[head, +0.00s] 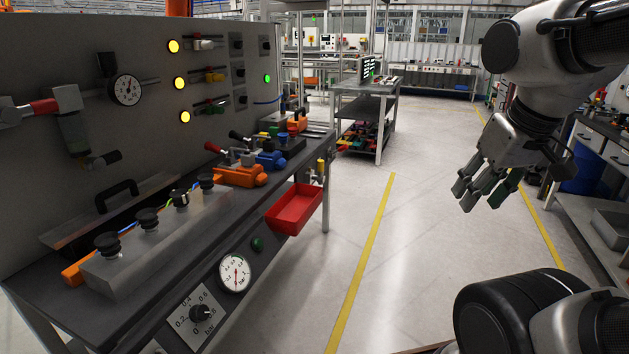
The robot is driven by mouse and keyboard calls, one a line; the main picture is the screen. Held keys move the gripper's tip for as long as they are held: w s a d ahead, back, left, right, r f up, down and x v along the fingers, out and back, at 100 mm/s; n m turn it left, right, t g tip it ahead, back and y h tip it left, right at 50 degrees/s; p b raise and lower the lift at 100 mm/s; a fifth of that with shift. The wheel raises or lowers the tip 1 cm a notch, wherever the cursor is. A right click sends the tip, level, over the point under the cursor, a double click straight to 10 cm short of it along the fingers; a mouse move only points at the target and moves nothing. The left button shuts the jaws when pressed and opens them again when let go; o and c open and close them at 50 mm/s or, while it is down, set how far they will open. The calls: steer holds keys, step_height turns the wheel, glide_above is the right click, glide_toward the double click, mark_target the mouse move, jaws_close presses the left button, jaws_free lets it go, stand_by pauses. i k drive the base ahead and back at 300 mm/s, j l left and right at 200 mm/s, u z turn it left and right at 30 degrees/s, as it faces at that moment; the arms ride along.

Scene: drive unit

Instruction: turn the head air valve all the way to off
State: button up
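My gripper (487,190) hangs over the open floor at the right, well apart from the workbench and empty. Its fingers point down and stand apart. No label in view names a head air valve, so I cannot tell which fitting it is. A black knob (200,313) sits on a bar scale on the bench's front panel, beside a round gauge (235,273).
The bench top (60,300) carries black push knobs (147,219) and orange and blue lever valves (240,174). A red bin (294,208) juts from its right edge. The floor (400,250) between the bench and the right-hand shelves (590,215) is clear.

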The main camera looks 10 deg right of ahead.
mark_target(320, 178)
steer(key=i+l+z, duration=0.15)
steer(key=i, duration=0.3)
steer(key=i+l+z, duration=0.1)
steer(key=i, duration=0.3)
steer(key=i+l+z, duration=0.15)
steer(key=i, duration=0.3)
steer(key=l, duration=0.1)
